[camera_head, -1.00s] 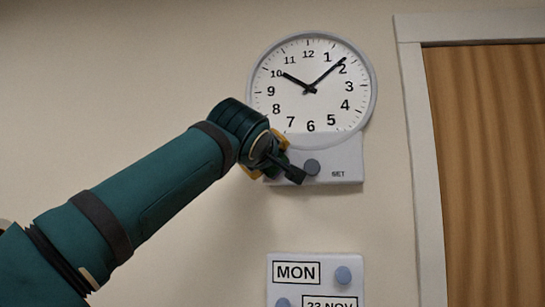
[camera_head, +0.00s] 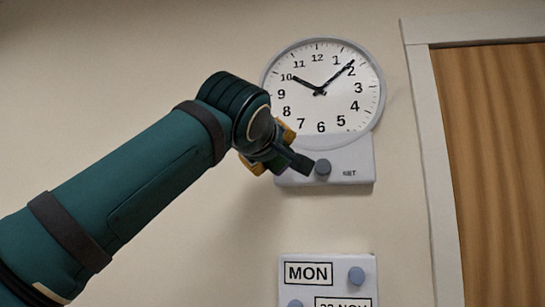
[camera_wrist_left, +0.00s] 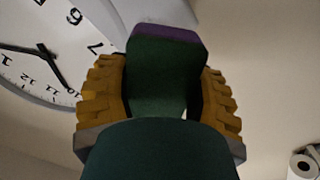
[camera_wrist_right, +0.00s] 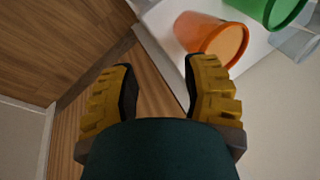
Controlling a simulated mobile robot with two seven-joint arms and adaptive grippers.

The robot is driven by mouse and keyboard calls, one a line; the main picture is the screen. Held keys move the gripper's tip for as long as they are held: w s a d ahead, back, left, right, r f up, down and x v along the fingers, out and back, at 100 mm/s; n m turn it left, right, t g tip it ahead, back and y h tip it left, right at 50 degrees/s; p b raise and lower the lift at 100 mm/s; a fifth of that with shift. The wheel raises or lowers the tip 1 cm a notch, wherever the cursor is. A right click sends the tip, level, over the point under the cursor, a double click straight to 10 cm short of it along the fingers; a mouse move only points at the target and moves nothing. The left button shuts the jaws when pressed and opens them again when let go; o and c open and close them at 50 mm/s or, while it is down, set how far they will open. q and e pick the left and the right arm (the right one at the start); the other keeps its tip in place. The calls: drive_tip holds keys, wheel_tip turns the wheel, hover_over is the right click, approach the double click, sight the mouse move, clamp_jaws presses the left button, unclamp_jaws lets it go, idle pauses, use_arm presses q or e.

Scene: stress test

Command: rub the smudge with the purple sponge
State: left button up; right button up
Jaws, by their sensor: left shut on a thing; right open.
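My left gripper (camera_head: 270,150) is in front of the wall, at the lower left of the clock, and hides part of the clock's base. In the left wrist view its yellow-padded fingers (camera_wrist_left: 160,90) are shut on a sponge (camera_wrist_left: 165,72), dark green on its near part with a purple layer (camera_wrist_left: 163,33) at the far end. No smudge can be made out in any view. My right gripper (camera_wrist_right: 158,88) is open and empty in the right wrist view.
The wall clock (camera_head: 322,120) has a base with a round knob (camera_head: 323,167). A calendar panel (camera_head: 345,275) hangs below. A wooden door (camera_head: 495,170) with a pale frame is at right. Orange (camera_wrist_right: 212,38) and green (camera_wrist_right: 272,10) cups lie near my right gripper.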

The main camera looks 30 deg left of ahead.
idle(0.3)
use_arm(q)
drive_tip(key=b+v, duration=0.1)
drive_tip(key=v, duration=0.2)
idle(0.3)
idle(0.4)
drive_tip(key=p+x, duration=0.2)
drive_tip(key=x, duration=0.4)
drive_tip(key=shift+w, duration=0.4)
drive_tip(key=shift+p+x, duration=0.35)
drive_tip(key=shift+x, duration=0.65)
idle(0.8)
